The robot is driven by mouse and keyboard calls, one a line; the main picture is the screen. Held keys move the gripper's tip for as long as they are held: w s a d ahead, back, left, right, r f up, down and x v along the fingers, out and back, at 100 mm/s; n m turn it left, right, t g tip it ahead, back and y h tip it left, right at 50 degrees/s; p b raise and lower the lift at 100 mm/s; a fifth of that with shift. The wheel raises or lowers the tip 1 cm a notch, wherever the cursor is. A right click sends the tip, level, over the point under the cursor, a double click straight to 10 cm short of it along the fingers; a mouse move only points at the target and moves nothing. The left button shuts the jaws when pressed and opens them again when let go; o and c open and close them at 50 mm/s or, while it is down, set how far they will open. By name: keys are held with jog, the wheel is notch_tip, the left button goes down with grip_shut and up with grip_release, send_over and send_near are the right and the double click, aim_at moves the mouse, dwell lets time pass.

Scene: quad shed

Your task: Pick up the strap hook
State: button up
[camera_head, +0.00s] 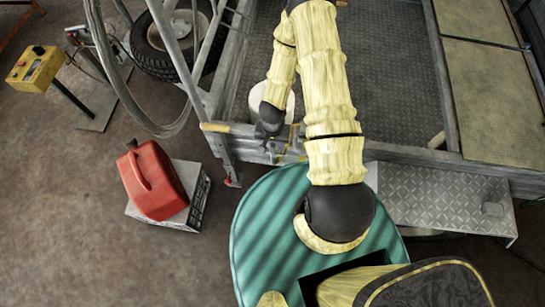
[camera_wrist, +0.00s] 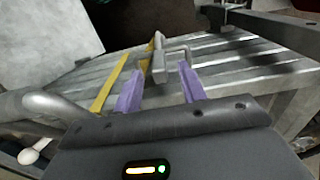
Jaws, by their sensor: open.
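The strap hook (camera_wrist: 158,68) is a grey metal piece with a bent wire end, on a yellow strap (camera_wrist: 112,84). In the wrist view it lies on a slatted grey metal surface (camera_wrist: 225,66). My gripper (camera_wrist: 161,76) is open, with its two purple fingers apart. The hook shows between and just beyond the fingertips, with no clear contact. In the head view my gripper (camera_head: 280,147) is small, at the near edge of the metal trailer. The hook cannot be made out clearly there.
The trailer (camera_head: 385,75) has raised metal rails around its bed. A red fuel can (camera_head: 152,180) stands on a crate (camera_head: 202,197) at left. A teal ribbed round top (camera_head: 262,235) is below my arm. A tyre (camera_head: 160,55) and yellow box (camera_head: 35,68) are at upper left.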

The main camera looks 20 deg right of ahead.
aim_at(272, 155)
jog(key=shift+f, duration=1.2)
jog(key=shift+c, duration=0.4)
grip_shut()
